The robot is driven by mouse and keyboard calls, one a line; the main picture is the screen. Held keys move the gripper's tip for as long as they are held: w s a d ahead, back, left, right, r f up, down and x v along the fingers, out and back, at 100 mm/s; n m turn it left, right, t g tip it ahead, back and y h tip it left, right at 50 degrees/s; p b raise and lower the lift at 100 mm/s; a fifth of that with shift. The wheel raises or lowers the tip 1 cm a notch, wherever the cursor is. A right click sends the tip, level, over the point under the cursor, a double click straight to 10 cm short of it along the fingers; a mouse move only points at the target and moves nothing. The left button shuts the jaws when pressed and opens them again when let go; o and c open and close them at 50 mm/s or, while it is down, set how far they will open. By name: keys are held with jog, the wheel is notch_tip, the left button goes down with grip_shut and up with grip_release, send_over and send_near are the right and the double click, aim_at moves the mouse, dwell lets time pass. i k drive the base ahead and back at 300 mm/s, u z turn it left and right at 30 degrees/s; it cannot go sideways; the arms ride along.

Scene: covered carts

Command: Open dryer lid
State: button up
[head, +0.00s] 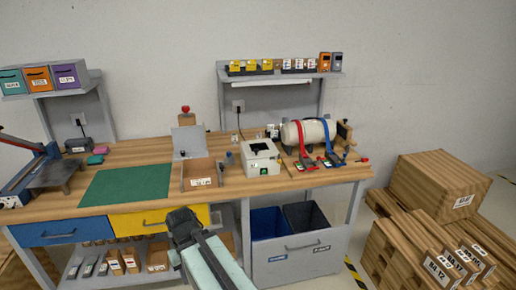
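A white box-shaped device (260,157) stands on the wooden workbench, right of the middle. It has a dark square on its top and a small green mark on its front. It looks like the dryer, though I cannot read a label that says so. Its top appears down, with no gap that I can make out. My gripper (181,214) is in front of the bench near the yellow drawer, left of and lower than the white device, and apart from it. The gripper is dark and seen from behind; its fingers are not clear, and I see nothing held.
A wooden box with a raised grey lid (188,141) stands left of the device. A cream tank (305,132) with red and blue straps stands to its right. A green mat (126,185) lies clear on the left. Wooden crates (447,185) stand at the right.

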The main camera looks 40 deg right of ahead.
aim_at(266, 148)
jog(key=u, duration=1.85)
jog(key=k, duration=1)
jog(key=z, duration=1.3)
jog(key=i, duration=1)
jog(key=u, duration=0.05)
